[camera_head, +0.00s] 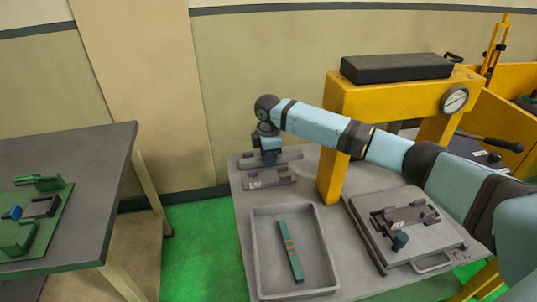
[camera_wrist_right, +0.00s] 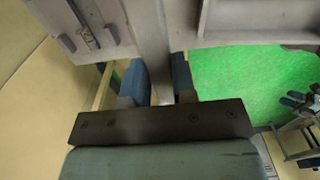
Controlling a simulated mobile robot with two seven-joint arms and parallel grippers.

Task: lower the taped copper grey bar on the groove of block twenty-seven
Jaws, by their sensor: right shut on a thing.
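My right gripper (camera_head: 267,150) is at the back left of the grey table, low over the blocks there. In the right wrist view its two blue-grey fingers (camera_wrist_right: 158,88) are shut on a long grey bar (camera_wrist_right: 151,40), which runs up the picture between them. No tape can be made out on it. In the head view the gripper and distance mostly hide the bar. A grey block (camera_head: 268,181) with a small pale label stands just in front of the gripper; its number is not readable. Whether the bar touches any block cannot be told. My left gripper is not in view.
A grey tray (camera_head: 262,279) holds a green bar (camera_head: 291,250) with copper-coloured bands. A yellow press frame (camera_head: 333,150) stands right of the gripper, under my forearm. A plate (camera_head: 437,242) with a fixture lies at the right. A second table (camera_head: 95,190) stands left across a gap.

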